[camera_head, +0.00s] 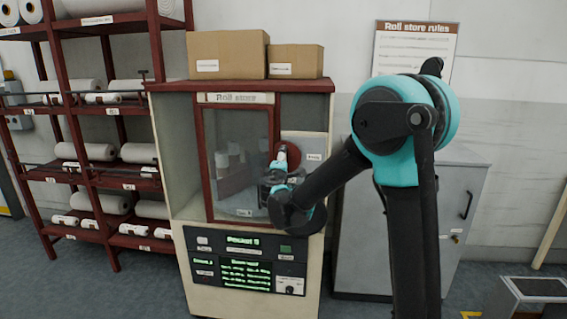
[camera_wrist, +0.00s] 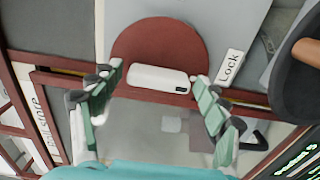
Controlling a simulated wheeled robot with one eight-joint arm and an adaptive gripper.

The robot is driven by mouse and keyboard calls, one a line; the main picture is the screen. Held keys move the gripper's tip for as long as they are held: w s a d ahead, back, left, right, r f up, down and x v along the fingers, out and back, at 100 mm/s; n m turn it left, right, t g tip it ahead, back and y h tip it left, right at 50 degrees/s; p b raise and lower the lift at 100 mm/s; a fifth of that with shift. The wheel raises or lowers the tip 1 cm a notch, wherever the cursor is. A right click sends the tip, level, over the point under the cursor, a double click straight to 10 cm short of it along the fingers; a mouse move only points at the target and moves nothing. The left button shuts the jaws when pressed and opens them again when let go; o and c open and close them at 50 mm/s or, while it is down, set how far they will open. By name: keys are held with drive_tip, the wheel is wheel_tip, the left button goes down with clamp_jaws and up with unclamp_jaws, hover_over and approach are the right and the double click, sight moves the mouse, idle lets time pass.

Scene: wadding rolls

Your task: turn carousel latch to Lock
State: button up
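The carousel latch is a white bar handle (camera_wrist: 160,79) on a round red disc (camera_wrist: 158,48) in the wrist view. A white "Lock" label (camera_wrist: 230,67) is to the right of the disc. My gripper (camera_wrist: 156,80) is open, with one finger beyond each end of the handle; I cannot tell whether either finger touches it. In the head view the red disc (camera_head: 291,152) shows at the right edge of the glass door (camera_head: 240,150) of the roll store cabinet, with my gripper (camera_head: 280,168) in front of it. The handle is hard to make out there.
The control panel (camera_head: 245,260) with green displays is below the door. Two cardboard boxes (camera_head: 226,55) stand on the cabinet top. A red shelf rack (camera_head: 63,100) with white rolls is at left. A grey cabinet (camera_head: 455,220) stands at right, behind my arm.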

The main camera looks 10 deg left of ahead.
idle(0.3)
drive_tip(key=s, duration=1.2)
drive_tip(key=shift+a, duration=0.2)
drive_tip(key=s+d+f+m+g+h, duration=0.1)
drive_tip(key=s+d+f+m+g, duration=0.2)
drive_tip(key=d, duration=0.6)
drive_tip(key=s+d+f+m+g+h, duration=0.2)
drive_tip(key=d+f+m, duration=0.1)
drive_tip(key=d+f, duration=0.4)
drive_tip(key=s+d+f+m+g+h, duration=0.1)
drive_tip(key=s+d+f+m+g, duration=0.2)
drive_tip(key=d, duration=0.7)
drive_tip(key=s+d+f+m+g+y, duration=0.1)
drive_tip(key=s+f+m+g, duration=0.1)
drive_tip(key=s+f, duration=0.2)
drive_tip(key=s+d+f+m+g+y, duration=0.1)
drive_tip(key=s+f+m+g+y, duration=0.1)
drive_tip(key=s, duration=0.6)
drive_tip(key=s+d+f+m+g+y, duration=0.1)
drive_tip(key=s+f+m, duration=0.3)
drive_tip(key=s+f, duration=0.2)
drive_tip(key=shift+d+f+g+y, duration=0.2)
drive_tip(key=shift+g+y, duration=0.1)
drive_tip(key=shift+g, duration=0.1)
